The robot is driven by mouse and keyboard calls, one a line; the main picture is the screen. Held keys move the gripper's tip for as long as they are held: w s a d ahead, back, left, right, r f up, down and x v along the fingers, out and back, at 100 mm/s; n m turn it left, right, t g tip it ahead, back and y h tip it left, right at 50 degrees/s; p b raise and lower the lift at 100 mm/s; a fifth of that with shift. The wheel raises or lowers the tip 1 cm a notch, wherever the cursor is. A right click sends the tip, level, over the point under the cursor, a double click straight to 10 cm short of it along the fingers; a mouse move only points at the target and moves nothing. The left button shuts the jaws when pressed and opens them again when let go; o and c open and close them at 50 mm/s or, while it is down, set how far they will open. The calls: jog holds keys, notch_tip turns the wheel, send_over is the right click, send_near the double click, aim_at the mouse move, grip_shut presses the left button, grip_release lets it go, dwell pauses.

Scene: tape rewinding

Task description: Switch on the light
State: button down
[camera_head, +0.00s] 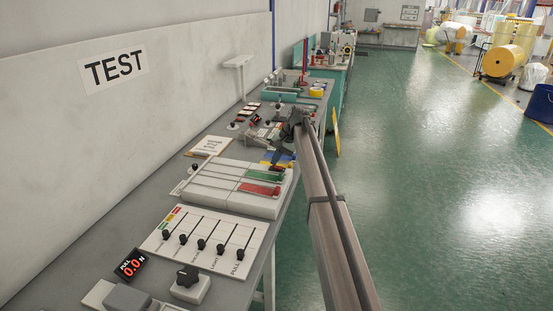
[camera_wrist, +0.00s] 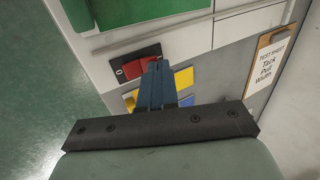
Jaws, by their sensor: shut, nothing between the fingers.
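A red rocker switch (camera_wrist: 136,67) sits on a black plate with a white 0 at its left end, in the upper middle of the wrist view. My gripper (camera_wrist: 158,68) is shut and empty. Its dark blue fingertips are at the right part of the switch and hide that end of the plate. I cannot tell whether they touch it or which way the rocker is tipped. In the head view my gripper (camera_head: 279,160) is small, over the bench beyond the panel with green and red strips. No lamp can be made out for certain.
Yellow and blue squares (camera_wrist: 183,78) lie beside my fingers. A clipboard marked TEST SHEET (camera_wrist: 270,62) is at the right, also on the bench in the head view (camera_head: 210,146). A slider panel (camera_head: 208,240) and a black knob (camera_head: 188,277) are nearer. Green floor lies right of the bench.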

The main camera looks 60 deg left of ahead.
jog(key=shift+s+a+f, duration=0.1)
jog(key=shift+a+f, duration=0.05)
jog(key=shift+f, duration=0.05)
jog(key=shift+w+d+r, duration=0.1)
jog(key=shift+w+d, duration=0.45)
jog(key=shift+d, duration=0.05)
dwell(0.4)
notch_tip(320, 180, up, 14)
dwell(0.5)
dwell(0.6)
